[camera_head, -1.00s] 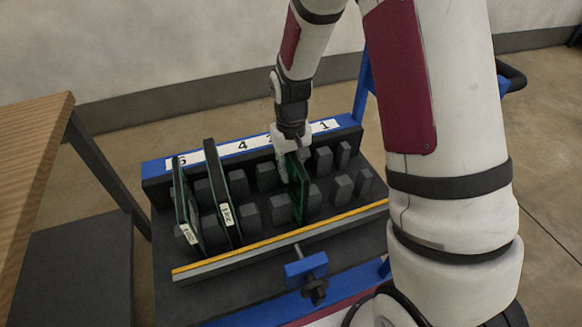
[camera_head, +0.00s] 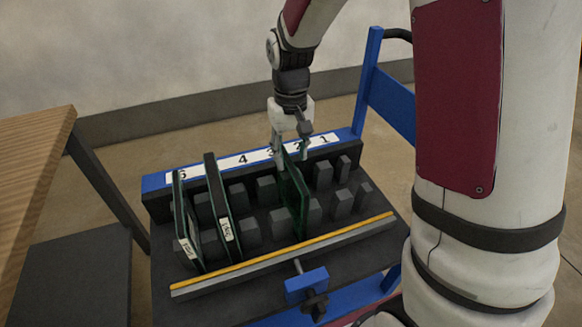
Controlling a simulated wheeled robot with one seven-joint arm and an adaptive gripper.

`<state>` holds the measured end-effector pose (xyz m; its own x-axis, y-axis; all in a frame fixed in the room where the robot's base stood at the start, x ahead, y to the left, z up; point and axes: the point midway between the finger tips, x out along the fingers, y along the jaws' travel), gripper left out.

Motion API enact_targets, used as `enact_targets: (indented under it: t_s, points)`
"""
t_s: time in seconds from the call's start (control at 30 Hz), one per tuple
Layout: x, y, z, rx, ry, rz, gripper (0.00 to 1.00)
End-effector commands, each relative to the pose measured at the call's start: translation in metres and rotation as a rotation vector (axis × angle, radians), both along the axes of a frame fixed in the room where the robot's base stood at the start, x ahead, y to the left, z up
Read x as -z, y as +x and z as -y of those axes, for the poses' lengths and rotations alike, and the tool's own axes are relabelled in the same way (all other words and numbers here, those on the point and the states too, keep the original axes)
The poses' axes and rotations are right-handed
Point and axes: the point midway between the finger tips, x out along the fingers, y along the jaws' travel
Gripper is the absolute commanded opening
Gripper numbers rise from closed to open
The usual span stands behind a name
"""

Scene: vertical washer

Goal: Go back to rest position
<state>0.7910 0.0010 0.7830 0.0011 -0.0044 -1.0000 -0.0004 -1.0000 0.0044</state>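My gripper (camera_head: 290,157) hangs over the rack, fingers pointing down and spread apart. It is just above the upper edge of a green-edged glass pane (camera_head: 293,200). The pane stands upright between dark blocks, below the labels 3 and 2, and its top lies close to the fingertips. I cannot tell whether a finger still touches it. My arm comes down from the top of the picture and its thick white and dark red links fill the right side.
The dark rack (camera_head: 215,276) has a numbered white strip (camera_head: 225,164) and a yellow front edge. Two more labelled panes (camera_head: 220,200) (camera_head: 186,225) stand at its left. A wooden table (camera_head: 35,150) is at the far left, a blue frame (camera_head: 385,95) behind at right.

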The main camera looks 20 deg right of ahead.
Motion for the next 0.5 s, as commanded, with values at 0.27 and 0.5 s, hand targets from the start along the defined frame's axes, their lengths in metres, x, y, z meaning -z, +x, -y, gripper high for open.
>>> enact_targets:
  t_s: [0.27, 0.5]
  points:
    - [-0.019, 0.000, 0.000, 0.000, 0.000, 0.000, 0.40]
    - [-0.044, -0.020, 0.001, 0.001, -0.002, 0.010, 0.40]
